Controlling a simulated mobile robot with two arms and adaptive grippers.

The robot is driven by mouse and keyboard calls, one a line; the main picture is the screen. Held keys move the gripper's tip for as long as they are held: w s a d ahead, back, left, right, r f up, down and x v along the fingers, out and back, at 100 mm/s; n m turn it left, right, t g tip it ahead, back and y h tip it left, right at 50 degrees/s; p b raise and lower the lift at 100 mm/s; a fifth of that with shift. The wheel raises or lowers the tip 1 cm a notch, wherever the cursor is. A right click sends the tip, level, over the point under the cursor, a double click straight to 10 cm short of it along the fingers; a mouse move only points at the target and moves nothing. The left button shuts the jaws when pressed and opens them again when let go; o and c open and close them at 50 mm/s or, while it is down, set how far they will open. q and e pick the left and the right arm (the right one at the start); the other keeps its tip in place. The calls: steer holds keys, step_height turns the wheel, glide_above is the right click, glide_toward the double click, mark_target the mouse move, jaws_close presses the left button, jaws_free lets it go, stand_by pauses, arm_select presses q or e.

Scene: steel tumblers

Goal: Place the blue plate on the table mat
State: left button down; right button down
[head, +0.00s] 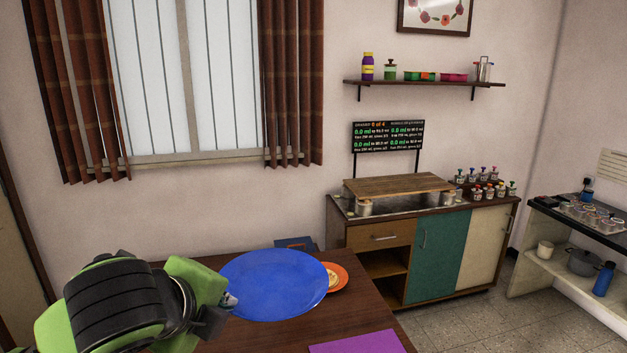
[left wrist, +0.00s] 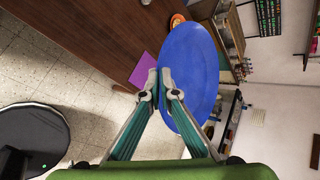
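The blue plate (head: 275,285) is large and round and appears raised above the brown table. My left gripper (head: 228,302) is at its left edge. In the left wrist view, the two fingertips (left wrist: 160,80) are close together with the rim of the blue plate (left wrist: 192,75) pinched between them. The purple table mat (head: 358,343) lies on the table at the front, partly cut off by the picture's lower edge. It also shows in the left wrist view (left wrist: 144,70), beside the fingertips. My right gripper is not in view.
The brown table (head: 210,262) carries a small orange plate (head: 340,272) with food, partly hidden behind the blue plate. A dark blue object (head: 293,243) is at the far edge. A cabinet (head: 385,250) with a wooden board (head: 398,185) stands behind. Table around the mat is bare.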

arm_select(q)
steer(key=a+f+n+y+b, duration=0.1)
steer(key=a+f+b, duration=0.4)
steer(key=shift+w+f, duration=0.3)
steer(key=shift+w, duration=0.05)
